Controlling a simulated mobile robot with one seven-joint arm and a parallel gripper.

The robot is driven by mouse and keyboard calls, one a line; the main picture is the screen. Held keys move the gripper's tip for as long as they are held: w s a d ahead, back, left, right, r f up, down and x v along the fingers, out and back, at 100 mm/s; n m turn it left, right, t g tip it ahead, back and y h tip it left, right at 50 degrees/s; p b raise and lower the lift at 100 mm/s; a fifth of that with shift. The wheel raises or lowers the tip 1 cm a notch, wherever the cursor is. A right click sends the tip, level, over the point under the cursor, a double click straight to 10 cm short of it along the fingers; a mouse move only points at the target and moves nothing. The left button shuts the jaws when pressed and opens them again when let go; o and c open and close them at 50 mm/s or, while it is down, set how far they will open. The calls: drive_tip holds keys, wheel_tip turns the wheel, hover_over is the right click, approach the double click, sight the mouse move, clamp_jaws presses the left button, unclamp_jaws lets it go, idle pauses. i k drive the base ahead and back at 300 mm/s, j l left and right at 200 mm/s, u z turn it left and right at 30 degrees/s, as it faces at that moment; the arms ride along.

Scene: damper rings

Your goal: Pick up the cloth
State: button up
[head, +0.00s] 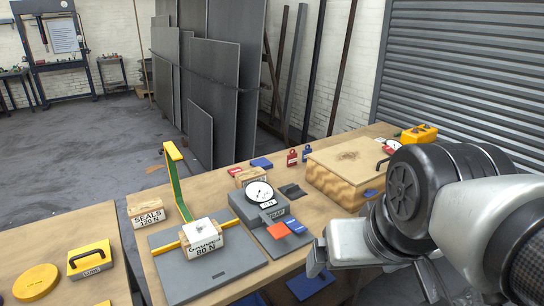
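No other thing in view clearly looks like a cloth. My gripper (322,258) is at the lower right, over the table's front edge. It is in front of and to the right of the dark piece, well apart from it. My arm hides much of the gripper, and the gap between its fingers does not show clearly.
A dial gauge (259,192) on a grey base stands near the dark piece. A wooden box (345,184) stands to its right. Small red and blue pieces lie around.

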sight(292, 192)
drive_tip(key=i+l+u, duration=0.35)
drive_tip(key=l, duration=0.25)
drive_tip(key=i+l+u, duration=0.15)
drive_tip(key=i+l, duration=0.15)
drive_tip(key=i+l+u, duration=0.15)
drive_tip(key=l, duration=0.25)
drive_tip(key=i+l+u, duration=0.15)
drive_tip(key=l, duration=0.25)
drive_tip(key=i+l+u, duration=0.2)
drive_tip(key=l, duration=0.2)
drive_tip(key=k+j, duration=0.05)
